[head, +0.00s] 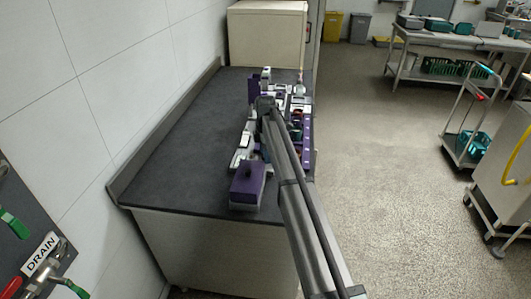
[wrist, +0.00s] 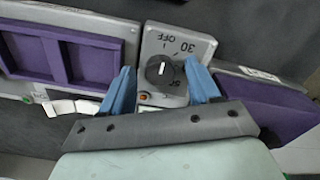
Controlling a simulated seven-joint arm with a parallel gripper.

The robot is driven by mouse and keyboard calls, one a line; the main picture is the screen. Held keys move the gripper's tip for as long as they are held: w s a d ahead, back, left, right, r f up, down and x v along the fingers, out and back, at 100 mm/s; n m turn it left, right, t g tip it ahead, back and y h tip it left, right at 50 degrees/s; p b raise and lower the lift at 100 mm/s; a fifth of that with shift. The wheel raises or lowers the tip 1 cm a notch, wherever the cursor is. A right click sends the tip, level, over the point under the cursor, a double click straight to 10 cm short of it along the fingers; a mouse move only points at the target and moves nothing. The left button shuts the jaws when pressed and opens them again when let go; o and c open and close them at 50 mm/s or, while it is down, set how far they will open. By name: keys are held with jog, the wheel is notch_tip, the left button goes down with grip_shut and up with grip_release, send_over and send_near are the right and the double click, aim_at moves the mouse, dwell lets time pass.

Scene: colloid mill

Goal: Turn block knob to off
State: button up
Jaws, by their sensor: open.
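The block knob (wrist: 160,71) is a round black dial with a white pointer mark on a light grey panel (wrist: 203,45) in the wrist view. The panel carries the printed words OFF and 30 beyond the knob and a blurred number nearer me. I cannot tell exactly which label the pointer meets. My gripper (wrist: 159,66) is open, with one blue finger on each side of the knob; contact is not clear. In the head view my gripper (head: 266,104) is over the purple and grey equipment on the bench, and the knob is hidden there.
A small orange light (wrist: 144,96) is beside the knob. A purple tray with recesses (wrist: 65,55) lies left and a purple block (wrist: 262,110) right. In the head view, the dark bench top (head: 185,145) is clear left of the equipment, with a wall behind it.

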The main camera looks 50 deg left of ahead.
notch_tip(320, 180, up, 14)
jog(key=shift+f, duration=0.15)
dwell(0.4)
jog(key=shift+d, duration=0.1)
dwell(0.4)
